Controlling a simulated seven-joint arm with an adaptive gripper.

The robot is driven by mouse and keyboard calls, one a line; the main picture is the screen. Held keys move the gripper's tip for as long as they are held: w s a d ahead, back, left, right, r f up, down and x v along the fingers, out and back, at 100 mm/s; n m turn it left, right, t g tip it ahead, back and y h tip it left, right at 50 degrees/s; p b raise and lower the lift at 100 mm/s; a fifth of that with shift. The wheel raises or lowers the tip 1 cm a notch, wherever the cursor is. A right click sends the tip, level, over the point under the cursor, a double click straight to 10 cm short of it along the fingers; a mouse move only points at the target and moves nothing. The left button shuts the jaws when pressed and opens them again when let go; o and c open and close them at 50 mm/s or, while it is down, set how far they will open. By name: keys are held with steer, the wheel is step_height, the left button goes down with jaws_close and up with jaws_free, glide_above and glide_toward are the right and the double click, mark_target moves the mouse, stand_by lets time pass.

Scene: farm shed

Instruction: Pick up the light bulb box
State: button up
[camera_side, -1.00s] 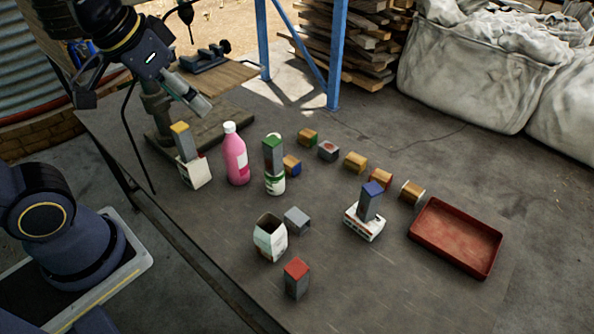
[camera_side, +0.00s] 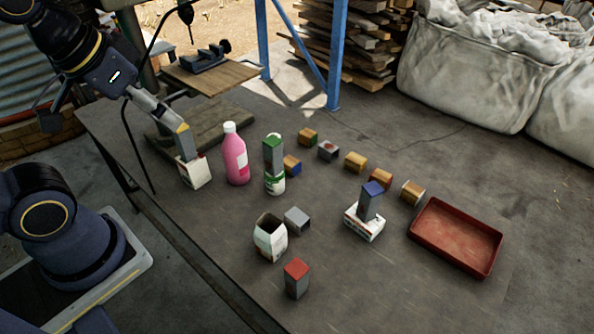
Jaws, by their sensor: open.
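Which carton is the light bulb box I cannot tell; the print is too small to read. One white box (camera_side: 196,174) stands at the left, with a grey yellow-topped block (camera_side: 186,145) on it. Another white box with red marks (camera_side: 371,231) lies at centre right, with a grey blue-topped block (camera_side: 370,201) on it. A white carton with an open top (camera_side: 271,240) stands near the front. My gripper (camera_side: 178,124) points down at the yellow-topped block, its tips at or just above the block's top. The finger gap is hard to see from this side, and contact is unclear.
A pink bottle (camera_side: 235,156) stands just right of the left box. A green-topped block (camera_side: 273,156) stands at a white-green can (camera_side: 275,184). Several small blocks lie behind. A red tray (camera_side: 423,245) is at the right, a red-topped block (camera_side: 297,278) in front.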

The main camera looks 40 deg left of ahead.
steer(key=shift+o, duration=0.3)
steer(key=o, duration=0.5)
steer(key=shift+w, duration=0.1)
steer(key=n+g, duration=0.2)
glide_above(267, 219)
steer(key=a, duration=0.2)
step_height(267, 219, down, 8)
steer(key=d+f+g, duration=0.1)
steer(key=f, duration=0.6)
steer(key=s+d+f+g, duration=0.1)
steer(key=d+f, duration=0.1)
steer(key=f, duration=0.6)
steer(key=s+d+f+m+g, duration=0.1)
steer(key=f, duration=0.7)
steer(key=shift+s+d+g, duration=0.1)
steer(key=shift+d+g, duration=0.2)
steer(key=shift+d, duration=0.1)
steer(key=shift+d+f, duration=0.1)
steer(key=shift+f, duration=2.8)
